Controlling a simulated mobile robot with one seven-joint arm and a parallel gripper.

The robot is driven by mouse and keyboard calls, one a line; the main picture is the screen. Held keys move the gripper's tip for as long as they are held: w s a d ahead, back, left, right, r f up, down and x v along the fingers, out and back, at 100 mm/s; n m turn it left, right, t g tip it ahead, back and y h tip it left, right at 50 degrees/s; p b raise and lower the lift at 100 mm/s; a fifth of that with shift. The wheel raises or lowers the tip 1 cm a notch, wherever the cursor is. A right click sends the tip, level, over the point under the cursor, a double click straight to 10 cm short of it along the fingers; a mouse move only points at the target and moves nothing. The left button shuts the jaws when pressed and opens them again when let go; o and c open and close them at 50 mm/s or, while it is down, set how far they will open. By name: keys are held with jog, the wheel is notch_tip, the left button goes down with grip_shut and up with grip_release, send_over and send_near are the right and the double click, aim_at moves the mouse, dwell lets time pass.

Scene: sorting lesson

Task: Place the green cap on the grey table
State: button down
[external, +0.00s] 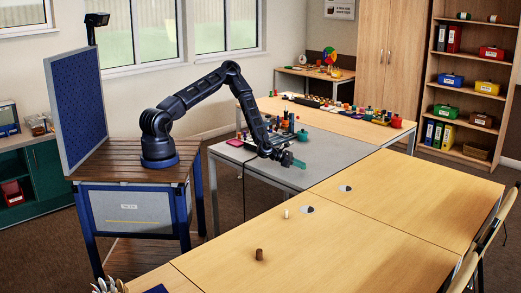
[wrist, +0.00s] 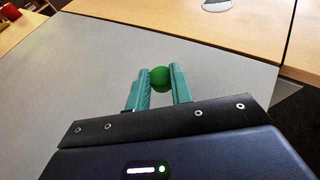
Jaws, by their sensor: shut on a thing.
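In the wrist view a round green thing (wrist: 160,77), which looks like the green cap, sits between the two teal fingertips. My gripper (wrist: 160,80) is shut on it. Below and around it lies the grey table (wrist: 85,75). In the external view my gripper (external: 292,163) is over the front right part of the grey table (external: 335,150), near its edge. The cap is too small to make out there. I cannot tell whether the cap touches the table top.
Several small coloured items (external: 284,128) stand at the back left of the grey table. Wooden tables adjoin it, with a brown cylinder (external: 259,254) and a pale cylinder (external: 286,213) on the front one (external: 330,240). The grey top around my gripper is clear.

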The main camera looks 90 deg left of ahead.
jog(key=shift+n+y, duration=0.4)
jog(key=shift+y, duration=0.1)
jog(key=s+d, duration=0.1)
jog(key=s, duration=0.1)
jog(key=s+d, duration=0.2)
jog(key=s, duration=0.1)
jog(key=shift+s+r, duration=0.2)
jog(key=shift+s, duration=0.15)
jog(key=s+d+f, duration=0.2)
jog(key=s+d, duration=0.3)
jog(key=shift+s+d, duration=0.2)
jog(key=shift+s, duration=0.15)
jog(key=shift+r, duration=0.15)
